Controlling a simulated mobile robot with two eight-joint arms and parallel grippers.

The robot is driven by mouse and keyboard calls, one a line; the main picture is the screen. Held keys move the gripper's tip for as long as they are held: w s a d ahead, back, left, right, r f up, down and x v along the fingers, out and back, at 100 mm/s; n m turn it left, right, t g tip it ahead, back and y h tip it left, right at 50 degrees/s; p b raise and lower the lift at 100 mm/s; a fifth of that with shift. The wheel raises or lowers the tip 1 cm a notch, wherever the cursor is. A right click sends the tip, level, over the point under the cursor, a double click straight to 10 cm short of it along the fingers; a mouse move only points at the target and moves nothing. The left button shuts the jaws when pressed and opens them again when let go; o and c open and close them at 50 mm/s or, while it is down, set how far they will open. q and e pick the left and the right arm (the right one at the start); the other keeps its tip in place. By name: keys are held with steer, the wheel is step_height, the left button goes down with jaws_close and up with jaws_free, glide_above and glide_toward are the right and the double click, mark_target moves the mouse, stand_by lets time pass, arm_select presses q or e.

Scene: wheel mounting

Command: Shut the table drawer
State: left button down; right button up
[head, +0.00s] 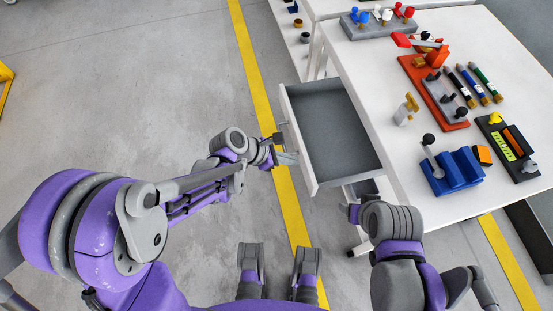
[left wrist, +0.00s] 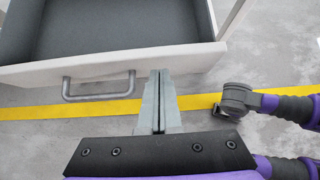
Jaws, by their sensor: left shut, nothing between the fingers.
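The table drawer (head: 334,130) stands pulled out from the left side of the white table (head: 395,180). It is empty, with a grey bottom and white walls. In the left wrist view the drawer front (left wrist: 110,65) crosses the top, with a grey bar handle (left wrist: 98,86) on it. My left gripper (head: 288,158) is shut and empty, close to the outer face of the drawer front. In the left wrist view its fingertips (left wrist: 160,76) lie just right of the handle; I cannot tell if they touch the front. My right arm is bent low beside the table; its fingers are not clear.
The tabletop holds a blue block (head: 452,172), an orange fixture (head: 432,90), several pens (head: 474,84), a dark tray (head: 508,148) and a grey rack with coloured knobs (head: 378,22). A yellow floor line (head: 248,60) runs under the drawer.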

arm_select(q)
steer(key=shift+w+d, duration=0.25)
steer(key=shift+d, duration=0.4)
steer(key=w+d, duration=0.2)
steer(key=d, duration=0.4)
steer(key=w+d, duration=0.2)
steer(key=d, duration=0.5)
steer(key=w+d+b, duration=0.1)
steer(key=w+d, duration=0.1)
steer(key=d, duration=0.4)
steer(key=shift+w+d, duration=0.15)
steer(key=shift+d, duration=0.2)
steer(key=shift+w+d+r, duration=0.1)
steer(key=shift+w+d, duration=0.05)
steer(key=shift+d, duration=0.3)
